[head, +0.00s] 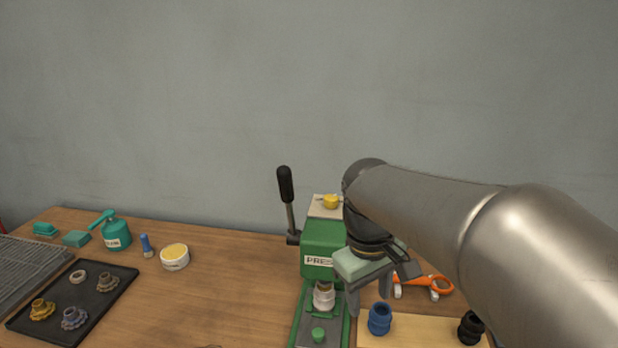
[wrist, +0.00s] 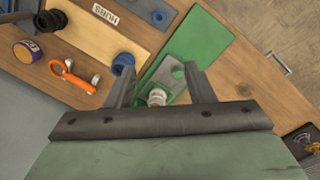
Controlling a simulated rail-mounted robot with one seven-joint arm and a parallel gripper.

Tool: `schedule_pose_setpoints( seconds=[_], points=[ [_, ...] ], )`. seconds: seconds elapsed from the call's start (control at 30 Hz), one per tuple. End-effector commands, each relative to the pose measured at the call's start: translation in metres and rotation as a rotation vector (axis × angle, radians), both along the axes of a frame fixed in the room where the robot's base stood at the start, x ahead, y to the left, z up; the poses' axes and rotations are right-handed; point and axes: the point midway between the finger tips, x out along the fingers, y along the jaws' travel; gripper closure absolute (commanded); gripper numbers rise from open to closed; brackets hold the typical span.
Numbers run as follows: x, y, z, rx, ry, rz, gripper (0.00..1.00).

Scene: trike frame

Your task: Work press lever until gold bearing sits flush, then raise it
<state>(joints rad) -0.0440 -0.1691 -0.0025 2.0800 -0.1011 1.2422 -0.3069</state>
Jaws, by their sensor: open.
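The green press (head: 322,240) with its label stands on the bench. Its lever (head: 285,187) has a black grip and points up, leaning slightly left, on the press's left side. A pale, whitish cylindrical part (head: 323,297) stands under the press head; it also shows in the wrist view (wrist: 157,97). A yellow-gold round piece (head: 331,202) sits on top of the press; I cannot tell whether it is the gold bearing. My gripper (head: 368,297) is open and empty, pointing down at the press's right side, away from the lever. Its fingers also show in the wrist view (wrist: 161,90).
A wooden board (head: 410,332) at right holds a blue bushing (head: 379,319) and a black bushing (head: 470,328). An orange-handled tool (head: 425,286) lies behind. A black tray (head: 100,305) with several gear-like parts and a yellow-topped tin (head: 174,257) are left.

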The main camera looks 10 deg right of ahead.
Motion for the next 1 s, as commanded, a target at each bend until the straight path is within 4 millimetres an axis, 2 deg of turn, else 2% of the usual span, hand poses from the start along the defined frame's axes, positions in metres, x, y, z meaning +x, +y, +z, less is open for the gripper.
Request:
schedule_pose_setpoints(
  seconds=[0.1, 1.0],
  points=[
    [0.02, 0.0, 0.016, -0.02, 0.021, 0.064, 0.51],
    [0.155, 0.006, 0.128, -0.16, 0.256, 0.561, 0.51]
  ],
)
